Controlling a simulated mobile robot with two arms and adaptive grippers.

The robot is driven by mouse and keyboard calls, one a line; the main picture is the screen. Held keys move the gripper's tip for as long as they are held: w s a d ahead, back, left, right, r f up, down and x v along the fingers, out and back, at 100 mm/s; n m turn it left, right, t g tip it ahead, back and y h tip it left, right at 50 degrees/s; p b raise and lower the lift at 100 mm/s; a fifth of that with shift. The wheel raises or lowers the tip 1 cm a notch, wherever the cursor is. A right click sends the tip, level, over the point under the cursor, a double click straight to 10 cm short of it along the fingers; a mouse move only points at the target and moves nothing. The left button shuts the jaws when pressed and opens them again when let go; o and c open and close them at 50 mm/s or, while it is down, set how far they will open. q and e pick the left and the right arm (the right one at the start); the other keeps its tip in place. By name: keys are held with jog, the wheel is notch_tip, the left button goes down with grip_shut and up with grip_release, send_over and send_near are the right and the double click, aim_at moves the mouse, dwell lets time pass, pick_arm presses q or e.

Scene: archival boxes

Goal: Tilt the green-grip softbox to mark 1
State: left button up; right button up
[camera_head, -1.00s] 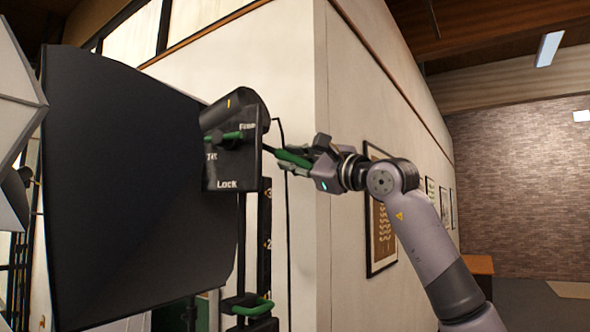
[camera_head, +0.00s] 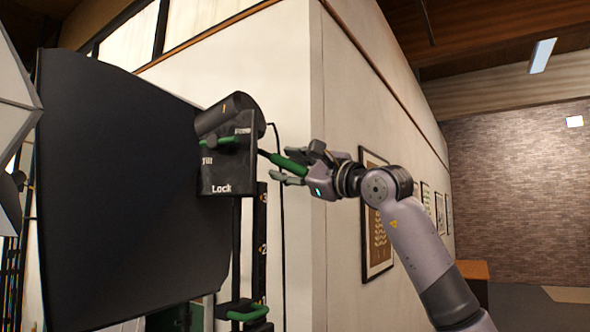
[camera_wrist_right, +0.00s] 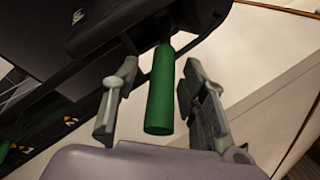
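The softbox (camera_head: 120,190) is a large black panel at left in the head view. On its right is a dark plate (camera_head: 228,172) lettered "Tilt" and "Lock", with a small green lever (camera_head: 225,141) near its top. A green grip (camera_head: 289,163) sticks out right of the plate. My right gripper (camera_head: 292,165) is at the grip, which lies between its fingers. In the wrist view the green grip (camera_wrist_right: 160,90) has visible gaps to both fingers (camera_wrist_right: 157,105), so the gripper is open. Number marks (camera_wrist_right: 68,122) show on the dark post. My left gripper is out of view.
A pale wall corner (camera_head: 312,120) stands close behind my right gripper. A green-handled clamp (camera_head: 245,312) sits low on the stand. A cable (camera_head: 282,220) hangs beside the post. A white faceted shape (camera_head: 15,110) stands at far left.

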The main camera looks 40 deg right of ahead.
jog(key=v, duration=1.2)
